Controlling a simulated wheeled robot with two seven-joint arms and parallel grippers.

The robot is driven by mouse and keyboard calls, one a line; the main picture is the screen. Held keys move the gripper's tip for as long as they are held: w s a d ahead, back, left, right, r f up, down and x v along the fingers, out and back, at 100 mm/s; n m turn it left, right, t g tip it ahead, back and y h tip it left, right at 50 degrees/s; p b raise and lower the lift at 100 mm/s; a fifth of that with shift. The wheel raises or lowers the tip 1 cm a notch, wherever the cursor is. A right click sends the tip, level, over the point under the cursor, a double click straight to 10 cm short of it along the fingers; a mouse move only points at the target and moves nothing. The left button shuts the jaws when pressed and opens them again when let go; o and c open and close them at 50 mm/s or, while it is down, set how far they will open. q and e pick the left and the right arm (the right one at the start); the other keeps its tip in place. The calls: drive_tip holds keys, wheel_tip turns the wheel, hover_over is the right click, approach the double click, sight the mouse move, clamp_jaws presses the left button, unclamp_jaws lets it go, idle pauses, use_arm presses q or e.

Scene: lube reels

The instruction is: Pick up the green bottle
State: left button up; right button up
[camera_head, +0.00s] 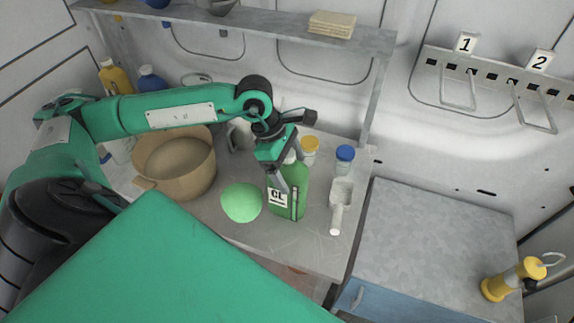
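The green bottle (299,182) stands on the grey bench and has a white label with dark letters. My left gripper (288,196) comes down over it from above and behind. Its fingers overlap the bottle's front and upper part in the head view and hide part of the neck. The view does not show clearly whether the fingers touch the bottle or how wide they are apart. My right gripper is not in view.
A light green round object (241,203) lies just left of the bottle. A tan pot (180,165) stands further left. A white scoop (340,205), a blue-capped jar (344,160) and a yellow-capped jar (310,150) are close by on the right and behind. A shelf (270,28) runs above.

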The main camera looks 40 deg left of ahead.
use_arm(q)
drive_tip(key=c, duration=1.8)
drive_tip(key=shift+r, duration=0.1)
drive_tip(key=shift+w+r, duration=0.1)
